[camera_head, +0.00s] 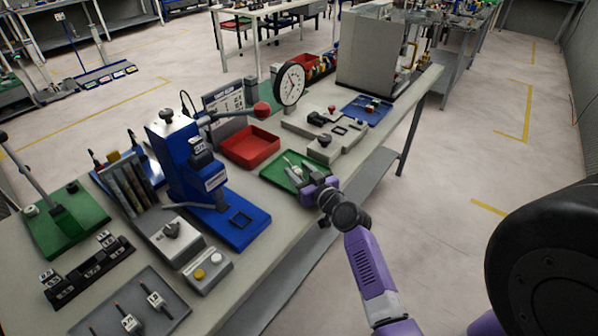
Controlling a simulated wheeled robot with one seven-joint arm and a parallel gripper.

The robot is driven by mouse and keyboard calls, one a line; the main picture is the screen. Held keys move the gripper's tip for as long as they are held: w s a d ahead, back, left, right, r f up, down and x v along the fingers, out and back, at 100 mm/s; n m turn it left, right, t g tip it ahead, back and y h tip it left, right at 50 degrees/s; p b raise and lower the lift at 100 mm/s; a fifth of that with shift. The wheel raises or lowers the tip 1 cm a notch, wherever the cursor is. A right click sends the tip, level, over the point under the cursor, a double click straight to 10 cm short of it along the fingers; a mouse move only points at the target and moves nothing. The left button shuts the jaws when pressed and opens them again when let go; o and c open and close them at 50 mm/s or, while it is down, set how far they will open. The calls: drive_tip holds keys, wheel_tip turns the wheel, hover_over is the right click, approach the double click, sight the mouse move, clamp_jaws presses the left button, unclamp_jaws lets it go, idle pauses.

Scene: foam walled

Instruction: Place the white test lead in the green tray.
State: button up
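The green tray (271,173) lies flat near the right edge of the workbench, beyond the blue press. A small whitish item (291,164) shows inside the tray; it may be the white test lead, but it is too small to be sure. My gripper (308,184) is at the tray's near right side, at the end of my purple arm. It covers part of the tray. Its fingers are too small and dark to tell whether they are open or shut, or whether they hold anything.
A red tray (249,146) sits just left of the green tray. A blue press (198,170) stands nearer. Grey fixtures (326,147) and a blue tray (366,109) lie beyond. A round dial (289,84) stands behind. The aisle floor to the right is clear.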

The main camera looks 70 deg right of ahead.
drive_tip(key=shift+r, duration=0.1)
drive_tip(key=b+v, duration=0.2)
drive_tip(key=v, duration=0.9)
drive_tip(key=shift+s+a+r, duration=0.15)
drive_tip(key=shift+s+a, duration=0.15)
drive_tip(key=shift+s, duration=0.1)
drive_tip(key=shift+d, duration=0.1)
drive_tip(key=s+a+r+n+y, duration=0.1)
drive_tip(key=s+a+n+y, duration=0.1)
drive_tip(key=a, duration=0.9)
drive_tip(key=s+a+r+n+t+y, duration=0.1)
drive_tip(key=s+a+n+y, duration=0.1)
drive_tip(key=s+a+y, duration=0.2)
drive_tip(key=s+a+r+n+y, duration=0.1)
drive_tip(key=s+a+n+y, duration=0.2)
drive_tip(key=a, duration=1.7)
drive_tip(key=s, duration=0.4)
drive_tip(key=shift+a+r+t+y, duration=0.2)
drive_tip(key=shift+t+y, duration=0.1)
